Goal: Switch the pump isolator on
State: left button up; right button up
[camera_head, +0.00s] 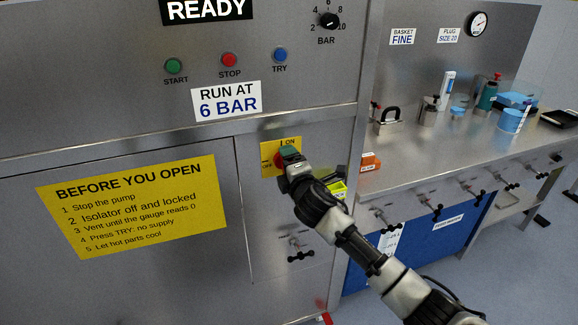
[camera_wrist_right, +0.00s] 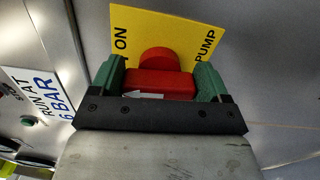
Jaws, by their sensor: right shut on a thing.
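The pump isolator has a yellow plate (camera_head: 269,160) on the steel panel, with "I ON" at its top in the head view. Its red handle (camera_wrist_right: 158,84) shows in the right wrist view, between the green fingers of my right gripper (camera_wrist_right: 160,78), which is shut on it. A white arrow on the handle points left in that view, the side where "ON" is printed; "PUMP" is on the right. In the head view my right gripper (camera_head: 287,157) covers most of the handle. My left gripper is not in view.
The buttons and "RUN AT 6 BAR" label (camera_head: 226,101) are above. A yellow notice (camera_head: 135,205) is left. A yellow-green item (camera_head: 338,190) and an orange one (camera_head: 370,162) are close to my right arm. A bench (camera_head: 440,160) with containers stands at right.

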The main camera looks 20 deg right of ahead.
jog(key=shift+f+m, duration=0.1)
jog(key=shift+m, duration=0.4)
dwell(0.3)
jog(key=o, duration=0.9)
jog(key=shift+s, duration=0.1)
jog(key=s, duration=0.5)
jog(key=s+b, duration=0.1)
jog(key=s, duration=0.4)
jog(key=shift+s+d, duration=0.2)
jog(key=shift+s, duration=0.1)
